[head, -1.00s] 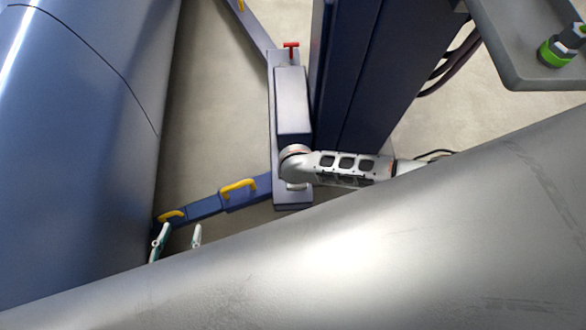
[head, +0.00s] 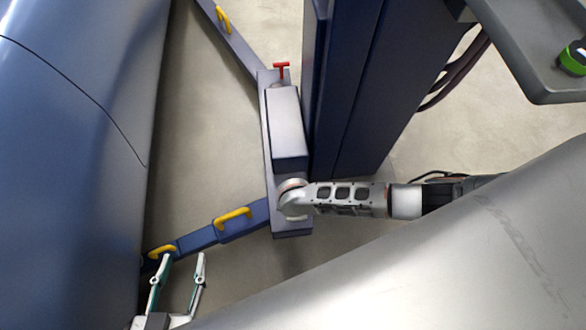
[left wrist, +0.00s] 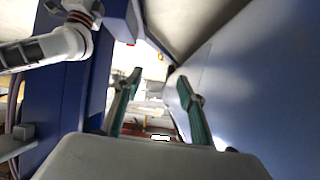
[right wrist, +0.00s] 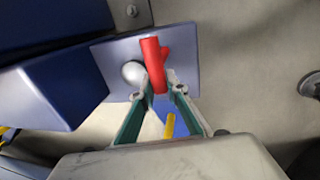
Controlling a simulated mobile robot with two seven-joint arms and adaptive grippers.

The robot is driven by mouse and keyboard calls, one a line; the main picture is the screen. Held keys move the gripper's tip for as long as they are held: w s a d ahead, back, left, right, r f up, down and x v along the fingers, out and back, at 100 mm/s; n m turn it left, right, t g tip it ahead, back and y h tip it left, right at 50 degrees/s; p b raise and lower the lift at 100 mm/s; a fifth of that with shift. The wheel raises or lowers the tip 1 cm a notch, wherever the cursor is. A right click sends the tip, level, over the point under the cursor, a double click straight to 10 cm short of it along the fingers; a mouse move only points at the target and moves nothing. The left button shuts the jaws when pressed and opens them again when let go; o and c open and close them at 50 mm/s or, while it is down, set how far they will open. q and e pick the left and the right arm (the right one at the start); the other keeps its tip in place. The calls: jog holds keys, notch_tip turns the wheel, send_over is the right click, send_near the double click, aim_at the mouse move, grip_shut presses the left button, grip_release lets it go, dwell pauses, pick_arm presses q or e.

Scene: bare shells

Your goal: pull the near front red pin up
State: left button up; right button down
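A red T-shaped pin (right wrist: 152,62) stands on a blue-grey plate (right wrist: 184,58) in the right wrist view. My right gripper (right wrist: 159,82) has its fingertips close on both sides of the pin's handle and looks shut on it. In the head view the end of my right arm covers this spot, so the pin and fingers are hidden there. Another red pin (head: 281,69) stands at the far end of the same beam. My left gripper (head: 180,262) is open and empty at the lower left, near a blue lift arm (head: 199,239); its spread fingers also show in the left wrist view (left wrist: 158,78).
A dark blue column (head: 365,85) rises beside the beam (head: 288,125). Yellow handles (head: 233,217) sit on the lift arms. A large blue curved shell (head: 70,160) fills the left and a silver shell (head: 420,265) the lower right. A grey tray (head: 530,60) is at upper right.

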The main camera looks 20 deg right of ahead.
jog(key=shift+w+r+p, duration=0.25)
jog(key=shift+r+p, duration=0.15)
jog(key=shift+r, duration=0.15)
jog(key=shift+w+r+p, duration=0.2)
jog(key=shift+r+p, duration=0.15)
jog(key=shift+r, duration=0.2)
jog(key=shift+r+p, duration=0.75)
jog(key=shift+r, duration=0.2)
jog(key=shift+s+r, duration=0.15)
pick_arm(q)
jog(key=a, duration=0.1)
jog(key=s+a+f, duration=0.1)
jog(key=a+y, duration=0.1)
jog(key=shift+s+a+f+m+g, duration=0.15)
jog(key=shift+f+m+g, duration=0.2)
jog(key=shift+m+g, duration=0.05)
pick_arm(e)
jog(key=shift+s+f, duration=0.2)
jog(key=shift+f, duration=0.05)
jog(key=c, duration=2)
grip_release()
jog(key=shift+r, duration=0.1)
jog(key=shift+s, duration=0.1)
